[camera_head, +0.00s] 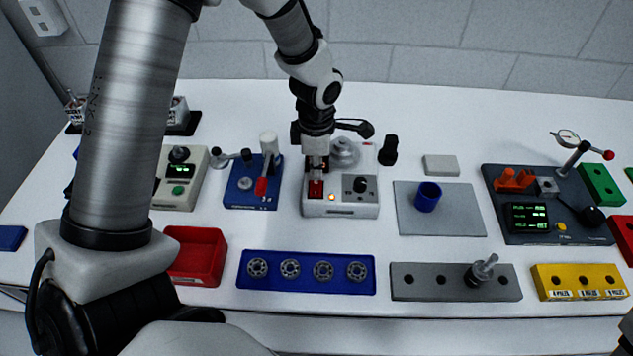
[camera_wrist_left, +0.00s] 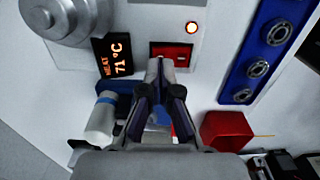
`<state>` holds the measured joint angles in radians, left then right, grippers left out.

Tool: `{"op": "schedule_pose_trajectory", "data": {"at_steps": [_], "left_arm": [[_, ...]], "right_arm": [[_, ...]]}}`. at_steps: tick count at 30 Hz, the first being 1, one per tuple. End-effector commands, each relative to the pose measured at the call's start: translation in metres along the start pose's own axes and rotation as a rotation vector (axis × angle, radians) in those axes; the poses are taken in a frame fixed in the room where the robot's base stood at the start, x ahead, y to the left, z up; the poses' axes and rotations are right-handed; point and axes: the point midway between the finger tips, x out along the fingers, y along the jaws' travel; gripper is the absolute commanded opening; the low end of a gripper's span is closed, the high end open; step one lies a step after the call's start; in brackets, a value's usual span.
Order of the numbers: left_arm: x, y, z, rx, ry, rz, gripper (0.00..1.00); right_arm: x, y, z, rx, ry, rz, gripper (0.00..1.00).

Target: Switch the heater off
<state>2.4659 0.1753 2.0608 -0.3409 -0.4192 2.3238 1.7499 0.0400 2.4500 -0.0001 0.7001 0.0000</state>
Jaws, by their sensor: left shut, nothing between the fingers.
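The heater (camera_head: 340,208) is a white box near the middle of the table, with a round grey metal piece (camera_head: 343,152) on top and a black knob (camera_head: 360,184) on its front. Its red switch (camera_head: 316,190) sits at the front left, beside a lit orange lamp (camera_head: 332,197). In the left wrist view the display (camera_wrist_left: 113,56) reads HEAT 71 °C, and the lamp (camera_wrist_left: 192,27) glows. My left gripper (camera_head: 317,172) points down, shut and empty, at the red switch. In the left wrist view its fingertips (camera_wrist_left: 160,66) overlap the switch's edge; I cannot tell whether they touch.
A blue lever fixture (camera_head: 245,195) stands close left of the heater, and a black upright handle (camera_head: 388,150) close right. A blue bearing tray (camera_head: 306,285) and red bin (camera_head: 208,241) lie in front. A grey plate (camera_head: 460,222) with a blue cup is to the right.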

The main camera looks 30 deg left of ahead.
Motion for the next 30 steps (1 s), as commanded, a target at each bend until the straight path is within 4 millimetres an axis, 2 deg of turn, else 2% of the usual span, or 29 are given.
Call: {"op": "schedule_pose_trajectory", "data": {"at_steps": [30], "left_arm": [[0.016, 0.0, 0.0, 0.0, 0.0, 0.0, 0.0]], "right_arm": [[0.013, 0.0, 0.0, 0.0, 0.0, 0.0, 0.4]]}}
